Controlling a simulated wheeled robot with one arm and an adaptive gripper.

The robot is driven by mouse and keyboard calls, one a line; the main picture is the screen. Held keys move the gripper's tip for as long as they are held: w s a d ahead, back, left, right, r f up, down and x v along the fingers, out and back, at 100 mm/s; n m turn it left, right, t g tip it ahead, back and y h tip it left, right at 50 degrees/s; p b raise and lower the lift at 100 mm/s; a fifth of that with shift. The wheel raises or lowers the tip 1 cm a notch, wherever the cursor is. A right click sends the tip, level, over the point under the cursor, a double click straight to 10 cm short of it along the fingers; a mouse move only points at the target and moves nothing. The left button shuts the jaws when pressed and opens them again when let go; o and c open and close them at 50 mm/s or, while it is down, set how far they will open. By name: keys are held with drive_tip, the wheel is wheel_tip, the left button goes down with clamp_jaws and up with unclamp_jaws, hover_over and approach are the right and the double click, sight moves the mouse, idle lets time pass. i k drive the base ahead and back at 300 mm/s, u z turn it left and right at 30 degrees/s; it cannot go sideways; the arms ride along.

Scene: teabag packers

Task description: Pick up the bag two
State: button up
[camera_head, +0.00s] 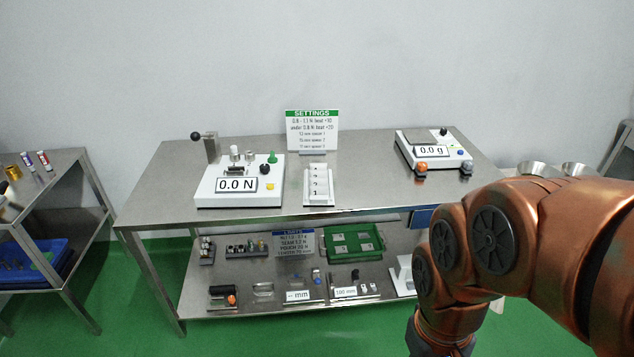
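A white numbered holder (318,186) stands at the middle of the upper steel table. Its labels run from 1 at the front, with 2 behind it and more further back. The labels are small, and I cannot tell for sure whether a bag lies at place 2. A green tray (378,249) on the lower shelf holds several pale square pieces, perhaps bags; no number on them can be read. My copper arm comes in from the right and bends down in front of the table's right end. My gripper is below the picture edge.
A force tester reading 0.0 N (237,186) stands left of the holder, a scale reading 0.0 g (432,150) to the right. A settings sign (312,132) stands behind. The lower shelf is crowded with small tools. A side table (62,160) stands left.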

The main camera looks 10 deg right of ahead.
sight(314, 181)
drive_tip(key=z, duration=2)
drive_tip(key=i, duration=1.9)
drive_tip(key=u, duration=4)
drive_tip(key=i, duration=0.15)
